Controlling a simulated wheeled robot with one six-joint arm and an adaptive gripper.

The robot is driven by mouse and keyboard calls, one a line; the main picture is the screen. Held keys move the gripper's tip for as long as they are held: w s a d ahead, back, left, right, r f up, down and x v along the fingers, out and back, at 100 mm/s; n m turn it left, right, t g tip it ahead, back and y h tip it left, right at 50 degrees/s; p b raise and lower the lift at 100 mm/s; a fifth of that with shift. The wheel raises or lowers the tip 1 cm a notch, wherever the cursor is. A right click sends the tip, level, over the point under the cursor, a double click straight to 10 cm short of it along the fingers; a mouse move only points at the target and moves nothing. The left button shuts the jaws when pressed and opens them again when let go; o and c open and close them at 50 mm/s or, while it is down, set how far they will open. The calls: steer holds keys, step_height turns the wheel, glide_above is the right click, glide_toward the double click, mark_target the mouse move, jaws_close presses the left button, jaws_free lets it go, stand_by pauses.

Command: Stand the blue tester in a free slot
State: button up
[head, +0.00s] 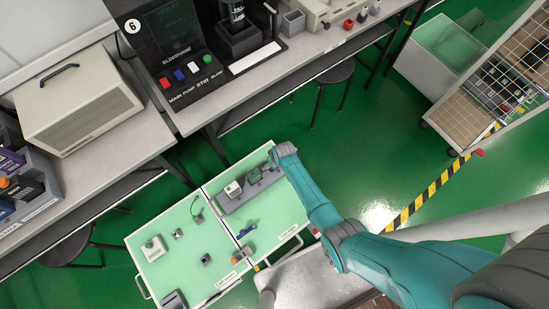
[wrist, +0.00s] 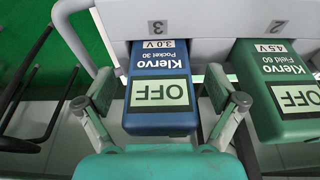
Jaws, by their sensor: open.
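In the wrist view the blue tester (wrist: 157,68), marked Pocket 30 with an OFF display, appears upside down at the grey rack (wrist: 200,22), at the slot marked 3. Its far end meets the rack; how deep it sits I cannot tell. My gripper (wrist: 160,100) is open, one finger on each side of the tester, with visible gaps. A green tester (wrist: 280,85), marked Field 60, is at the slot marked 2. In the head view my gripper (head: 284,152) is over the far end of the rack (head: 236,204) and hides the blue tester.
In the head view, the rack stands on the right green-topped surface (head: 285,215). A small blue object (head: 246,231) lies nearby. A white-topped device (head: 233,188) stands at the rack's near end. The left green surface (head: 180,262) holds several small parts. A bench (head: 190,110) stands behind.

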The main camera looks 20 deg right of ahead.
steer(key=v, duration=1.2)
steer(key=s+r+m+t, duration=0.1)
steer(key=s+r+t, duration=0.25)
steer(key=s, duration=0.65)
steer(key=s+r+t, duration=0.2)
steer(key=s+r, duration=0.2)
steer(key=s, duration=0.6)
steer(key=s+r+t, duration=0.3)
steer(key=s+r, duration=0.3)
steer(key=r, duration=0.8)
steer(key=s+r+m+t, duration=0.1)
steer(key=s+r+t, duration=0.2)
steer(key=s+r, duration=0.4)
step_height(320, 180, up, 8)
steer(key=shift+a+f+h, duration=0.2)
steer(key=shift+a+h, duration=0.1)
steer(key=shift+s, duration=0.2)
